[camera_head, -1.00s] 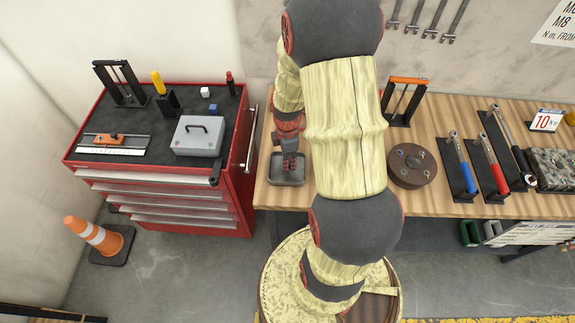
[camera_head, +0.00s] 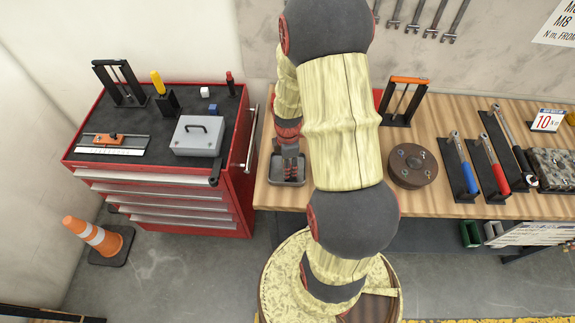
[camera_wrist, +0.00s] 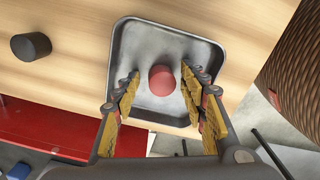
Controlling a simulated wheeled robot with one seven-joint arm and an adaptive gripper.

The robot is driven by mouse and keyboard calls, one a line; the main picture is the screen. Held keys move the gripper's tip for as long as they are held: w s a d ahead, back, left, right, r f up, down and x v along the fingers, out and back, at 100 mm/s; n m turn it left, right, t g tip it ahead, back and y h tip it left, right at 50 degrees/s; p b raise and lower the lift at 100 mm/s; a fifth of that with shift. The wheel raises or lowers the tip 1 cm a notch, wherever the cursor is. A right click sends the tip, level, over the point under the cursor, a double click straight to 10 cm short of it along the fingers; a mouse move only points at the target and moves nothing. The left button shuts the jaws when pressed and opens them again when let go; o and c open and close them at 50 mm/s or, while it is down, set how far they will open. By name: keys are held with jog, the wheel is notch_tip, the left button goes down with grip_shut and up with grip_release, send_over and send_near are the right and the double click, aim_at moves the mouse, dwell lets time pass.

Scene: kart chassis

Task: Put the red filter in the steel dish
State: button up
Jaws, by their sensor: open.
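The red filter (camera_wrist: 162,80) is a small red round piece seen from above, inside the outline of the steel dish (camera_wrist: 137,42) in the wrist view. The dish is a shallow grey square tray on the wooden bench; it also shows in the head view (camera_head: 274,174). My gripper (camera_wrist: 163,78) is open over the dish, with one yellow-padded finger on each side of the filter and gaps between them. In the head view my gripper (camera_head: 290,172) is above the dish, and the filter cannot be made out there.
A dark cylinder (camera_wrist: 31,46) stands on the bench beside the dish. The red tool cabinet (camera_head: 205,208) is left of the bench, with a grey box (camera_head: 198,140) on top. A brown round disc (camera_head: 412,166) and wrench stands lie to the right.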

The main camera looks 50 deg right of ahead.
notch_tip(320, 180, up, 12)
jog(key=p, duration=0.2)
jog(key=w+a+r+m+t, duration=0.15)
jog(key=a+r+m, duration=0.35)
jog(key=a+r, duration=0.75)
jog(key=s+a+r+m+t, duration=0.4)
jog(key=s+a+r+m, duration=0.2)
jog(key=s+a+r, duration=0.3)
notch_tip(320, 180, up, 3)
jog(key=shift+a+f+m, duration=0.1)
jog(key=shift+a+m, duration=0.3)
jog(key=shift+a, duration=0.25)
notch_tip(320, 180, down, 9)
jog(key=b, duration=0.9)
